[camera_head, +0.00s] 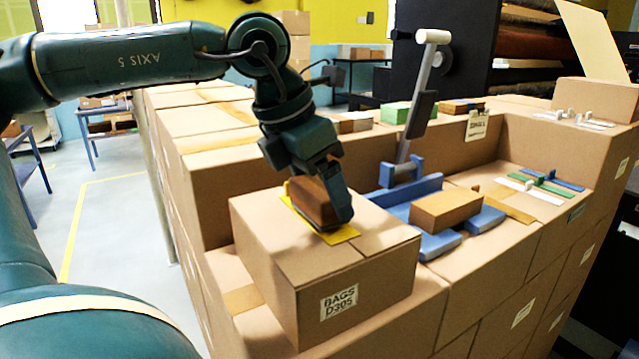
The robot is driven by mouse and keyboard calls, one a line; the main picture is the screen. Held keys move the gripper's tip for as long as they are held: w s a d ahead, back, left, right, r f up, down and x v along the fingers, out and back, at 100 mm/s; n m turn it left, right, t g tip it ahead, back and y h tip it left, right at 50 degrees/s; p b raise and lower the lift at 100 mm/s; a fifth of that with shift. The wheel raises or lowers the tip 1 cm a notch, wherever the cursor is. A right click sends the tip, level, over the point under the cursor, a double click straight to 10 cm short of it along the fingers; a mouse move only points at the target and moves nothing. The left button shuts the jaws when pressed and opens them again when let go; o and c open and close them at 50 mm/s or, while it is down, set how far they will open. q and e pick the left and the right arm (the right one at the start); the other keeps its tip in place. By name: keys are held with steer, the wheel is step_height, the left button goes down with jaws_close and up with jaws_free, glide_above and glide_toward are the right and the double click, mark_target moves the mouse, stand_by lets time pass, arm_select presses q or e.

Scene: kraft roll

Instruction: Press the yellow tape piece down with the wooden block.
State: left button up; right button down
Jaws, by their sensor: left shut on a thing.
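The yellow tape piece (342,236) lies on top of a cardboard box (290,238) labelled "BAGS D305". My left gripper (330,200) is above the tape and shut on a brown wooden block (312,202). The block is over the tape and covers its middle, and yellow shows at both ends. The block looks to be at the tape's surface, but I cannot tell if it touches. The far side of the block is hidden. My right gripper is not in view.
Right of the box, another wooden block (445,210) rests by blue parts (437,245). A lever with a white handle (421,95) stands upright behind them. Cartons with a green block (395,113) on top stand behind. Open floor (110,225) lies left.

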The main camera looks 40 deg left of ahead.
arm_select(q)
steer(key=shift+s+f+b, duration=0.15)
steer(key=shift+f+b, duration=0.6)
steer(key=shift+b, duration=0.05)
stand_by(2.2)
steer(key=shift+r+p, duration=0.8)
steer(key=shift+r, duration=2.95)
